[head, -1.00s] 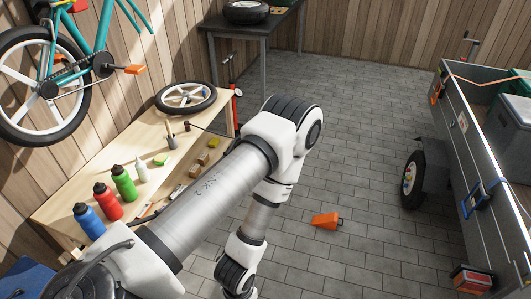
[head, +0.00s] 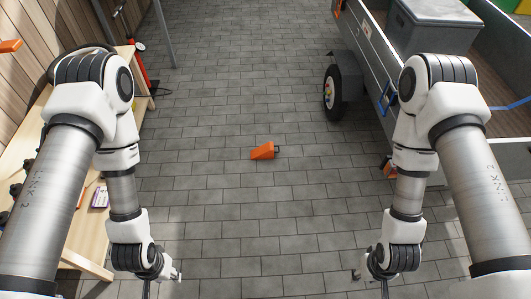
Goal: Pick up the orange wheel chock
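The orange wheel chock (head: 262,151) lies on the grey paved floor, near the middle of the head view. It is wedge-shaped, with a small dark part at its right end. My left gripper (head: 147,290) is at the lower left, cut off by the bottom edge. My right gripper (head: 385,290) is at the lower right, also cut off by the bottom edge. Both grippers are well apart from the chock, and their fingers cannot be made out. Nothing hides the chock.
A trailer with a black wheel (head: 342,88) stands at the right, holding a grey box (head: 432,25). A wooden workbench (head: 88,235) runs along the left, with a red pump (head: 139,65) behind it. The floor around the chock is clear.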

